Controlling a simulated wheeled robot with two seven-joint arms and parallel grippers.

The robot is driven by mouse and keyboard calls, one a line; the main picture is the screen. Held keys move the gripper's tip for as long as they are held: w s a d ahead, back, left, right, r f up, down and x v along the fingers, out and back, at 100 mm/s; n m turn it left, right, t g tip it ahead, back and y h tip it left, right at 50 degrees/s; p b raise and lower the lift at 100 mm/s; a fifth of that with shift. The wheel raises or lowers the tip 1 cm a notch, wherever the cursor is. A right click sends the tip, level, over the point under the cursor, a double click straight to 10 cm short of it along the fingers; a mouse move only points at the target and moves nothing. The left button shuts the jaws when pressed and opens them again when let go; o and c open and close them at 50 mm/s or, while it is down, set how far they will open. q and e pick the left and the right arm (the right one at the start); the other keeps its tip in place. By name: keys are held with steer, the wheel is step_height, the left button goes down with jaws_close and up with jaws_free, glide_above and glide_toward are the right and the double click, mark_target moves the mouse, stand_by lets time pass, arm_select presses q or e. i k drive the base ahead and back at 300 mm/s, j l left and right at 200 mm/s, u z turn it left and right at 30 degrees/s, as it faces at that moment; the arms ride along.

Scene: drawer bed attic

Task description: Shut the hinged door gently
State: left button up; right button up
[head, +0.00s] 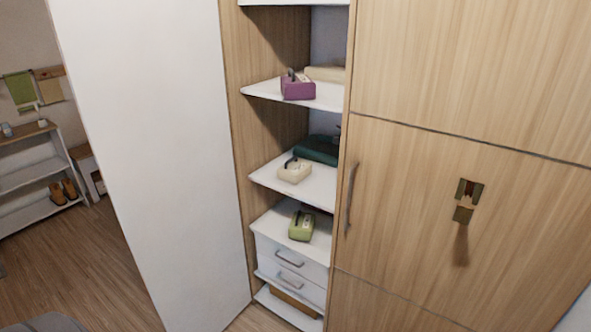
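A tall white panel (150,150) stands out from the left side of an open shelf compartment and looks like the hinged door, swung wide open. Its right edge meets the wooden cabinet frame (236,150), and its left edge is free, toward the room. No handle shows on its visible face. To the right, a wooden door (420,220) with a vertical bar handle (350,198) lies flush with the cabinet front. Neither of my grippers is in view.
White shelves hold a purple caddy (298,88), a cream one (294,170) and a green one (301,226), above small drawers (290,262). A small olive-brown fixture (463,213) sits on the wooden door. Open floor (60,260) and a white rack (35,175) lie left.

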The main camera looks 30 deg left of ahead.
mark_target(146, 79)
steer(key=j, duration=0.45)
steer(key=k+j+z, duration=0.1)
steer(key=j, duration=0.35)
steer(key=k+j, duration=0.1)
steer(key=j, duration=0.4)
steer(key=k+j+z, duration=0.1)
steer(key=j, duration=0.35)
steer(key=k+j+z, duration=0.1)
steer(key=j, duration=0.35)
steer(key=k+j, duration=0.1)
steer(key=j, duration=0.35)
steer(key=i+j+z, duration=0.1)
steer(key=j, duration=0.8)
steer(key=i+j+z, duration=0.15)
steer(key=j, duration=0.7)
steer(key=j+z, duration=0.1)
steer(key=j, duration=0.8)
steer(key=k+j, duration=0.1)
steer(key=j, duration=0.2)
steer(key=z, duration=0.05)
